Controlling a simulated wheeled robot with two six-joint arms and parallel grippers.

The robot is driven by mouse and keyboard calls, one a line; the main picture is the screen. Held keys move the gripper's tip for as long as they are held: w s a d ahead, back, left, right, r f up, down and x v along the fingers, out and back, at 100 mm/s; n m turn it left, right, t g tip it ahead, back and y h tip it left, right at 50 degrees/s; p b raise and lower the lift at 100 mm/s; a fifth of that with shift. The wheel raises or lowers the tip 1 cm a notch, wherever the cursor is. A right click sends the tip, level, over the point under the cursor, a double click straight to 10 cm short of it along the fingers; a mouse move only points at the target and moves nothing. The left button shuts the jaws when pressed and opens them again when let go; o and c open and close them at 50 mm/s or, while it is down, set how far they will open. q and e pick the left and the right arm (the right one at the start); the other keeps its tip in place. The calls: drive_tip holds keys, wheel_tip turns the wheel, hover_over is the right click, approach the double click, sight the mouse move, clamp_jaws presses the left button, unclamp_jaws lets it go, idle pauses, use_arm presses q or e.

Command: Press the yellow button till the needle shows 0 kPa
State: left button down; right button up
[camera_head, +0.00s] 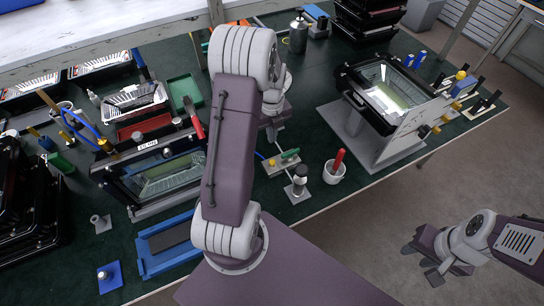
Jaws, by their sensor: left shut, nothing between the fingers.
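A small pale plate (283,168) on the green bench carries a small yellow button (272,162) and a green part (290,155). A black-and-white round fitting (300,174) stands just in front of it, possibly the gauge. No dial or needle can be read in this view. My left gripper (272,136) is shut and empty, partly hidden behind my own arm. It is just above and behind the plate in the picture, and I cannot tell its height or whether it touches anything. My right gripper (422,262) is open and empty over the floor, off the bench.
A white mortar with a red-handled pestle (335,170) stands right of the plate. A floodlight housing (385,95) on a stand is further right. Another framed housing (160,180) lies left of my arm, with a blue tray (165,245) in front. Black trays are stacked at far left.

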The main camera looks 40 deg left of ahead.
sight(272, 161)
use_arm(q)
wheel_tip(272, 161, down, 13)
drive_tip(key=shift+w+f+p, duration=0.1)
drive_tip(key=shift+p, duration=0.45)
